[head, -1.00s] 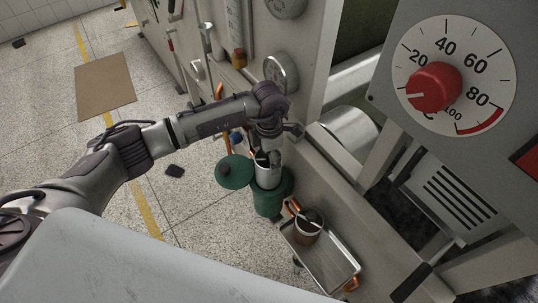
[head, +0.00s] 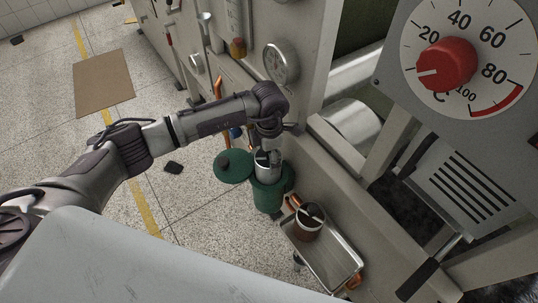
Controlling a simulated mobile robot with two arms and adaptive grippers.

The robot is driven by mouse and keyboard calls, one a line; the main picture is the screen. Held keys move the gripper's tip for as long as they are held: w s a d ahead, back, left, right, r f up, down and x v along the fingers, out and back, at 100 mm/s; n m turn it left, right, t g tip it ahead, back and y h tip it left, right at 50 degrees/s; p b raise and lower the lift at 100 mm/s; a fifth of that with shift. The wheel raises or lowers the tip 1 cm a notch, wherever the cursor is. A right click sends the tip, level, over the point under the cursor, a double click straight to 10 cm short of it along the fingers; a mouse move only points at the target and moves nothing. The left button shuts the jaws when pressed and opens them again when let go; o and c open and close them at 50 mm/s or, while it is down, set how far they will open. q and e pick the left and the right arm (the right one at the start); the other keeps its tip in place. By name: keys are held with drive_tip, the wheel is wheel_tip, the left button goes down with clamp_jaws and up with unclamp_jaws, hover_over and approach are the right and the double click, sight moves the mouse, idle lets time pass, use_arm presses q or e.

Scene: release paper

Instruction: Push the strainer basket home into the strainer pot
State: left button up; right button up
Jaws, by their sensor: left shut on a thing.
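The strainer pot (head: 267,200) is a green round vessel standing low beside the machine frame, with its green lid (head: 233,166) swung out to the left. The strainer basket (head: 266,172) is a silvery cylinder, upright, with its lower part inside the pot's mouth and its upper part above the rim. My left gripper (head: 267,157) points down from above and is shut on the top of the basket. The gripper hides part of the basket's top. My right gripper is not in view.
A metal tray (head: 336,262) with orange handles stands right of the pot and holds a brown and silver cup (head: 308,222). Machine panels with a gauge (head: 281,62) rise behind. A brown mat (head: 104,83) lies on the open floor to the left.

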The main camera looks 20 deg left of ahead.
use_arm(q)
drive_tip(key=shift+b, duration=0.5)
idle(1.3)
drive_tip(key=shift+f+b, duration=3)
drive_tip(key=shift+f, duration=0.55)
drive_tip(key=o, duration=1.7)
drive_tip(key=shift+r, duration=0.1)
drive_tip(key=shift+c, duration=0.2)
wheel_tip(320, 180, up, 12)
